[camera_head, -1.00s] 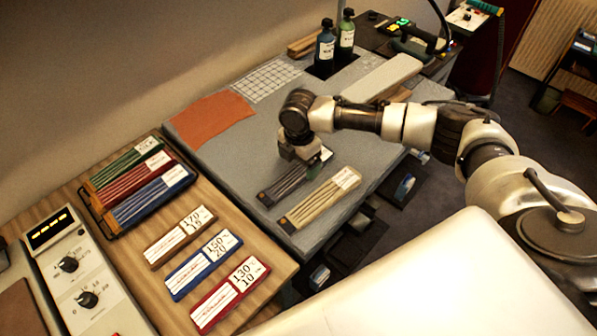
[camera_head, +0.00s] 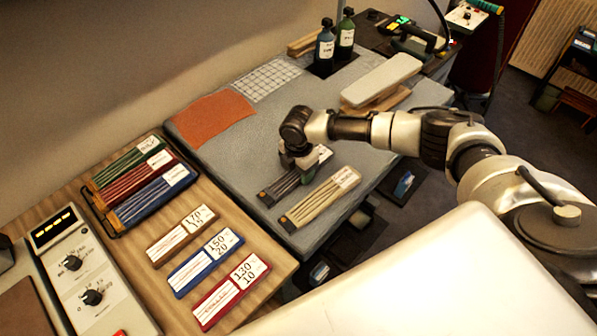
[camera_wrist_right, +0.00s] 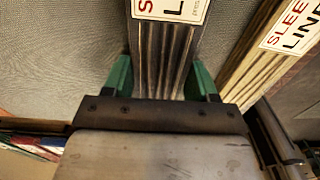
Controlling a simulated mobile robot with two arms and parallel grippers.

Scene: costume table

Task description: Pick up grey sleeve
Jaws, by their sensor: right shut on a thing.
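The grey sleeve (camera_head: 283,188) lies on the grey padded table at its front part, a dark pleated bundle with a white label at its far end. In the right wrist view the grey sleeve (camera_wrist_right: 165,52) sits between the two green fingers. My right gripper (camera_head: 304,176) is lowered onto it from above and is shut on it, across its pleated part. The right gripper (camera_wrist_right: 163,78) hides part of the sleeve in the head view. The sleeve appears to rest on the table still; any gap beneath is hidden. My left gripper is not in view.
A cream sleeve (camera_head: 322,197) lies close beside the grey one, to the right. Green, red and blue sleeves lie in a rack (camera_head: 112,222) on the wooden table at left. An orange cloth (camera_head: 212,118) and a sleeve board (camera_head: 382,80) lie farther back.

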